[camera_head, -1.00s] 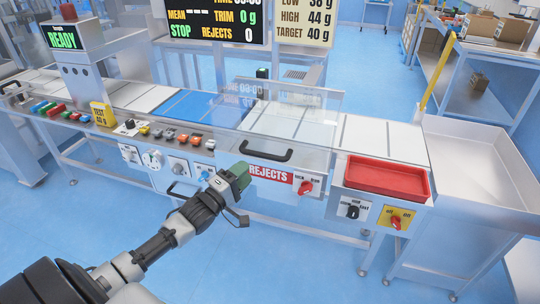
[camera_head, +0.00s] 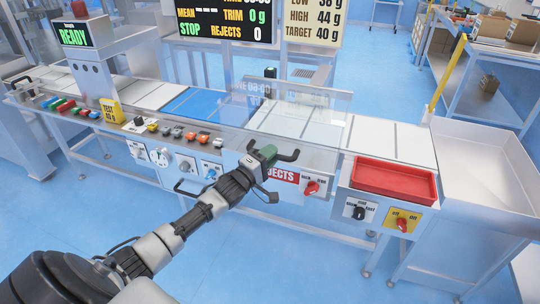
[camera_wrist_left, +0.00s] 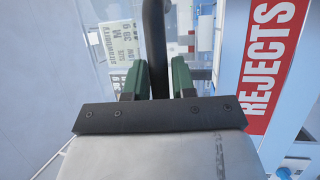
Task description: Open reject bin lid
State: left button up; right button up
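The reject bin's lid (camera_head: 318,160) is a pale, see-through panel on the line's front, and it looks closed. Its black bar handle (camera_head: 289,156) is partly hidden by my left gripper (camera_head: 268,153). In the left wrist view, the handle (camera_wrist_left: 155,45) runs between the two green fingers of my left gripper (camera_wrist_left: 159,80). The fingers are apart on either side of the bar; firm contact is not clear. The red REJECTS label (camera_head: 283,177) is below the handle, and the label (camera_wrist_left: 268,65) is at the right in the wrist view. My right gripper is not in view.
A red knob (camera_head: 311,187) is right of the label. A red tray (camera_head: 395,177) sits further right. Several coloured buttons and knobs line the front at left. A pouch reading "strawberry" (camera_wrist_left: 119,42) shows in the wrist view. The blue floor in front is clear.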

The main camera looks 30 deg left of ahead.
pick_arm(q)
grip_shut()
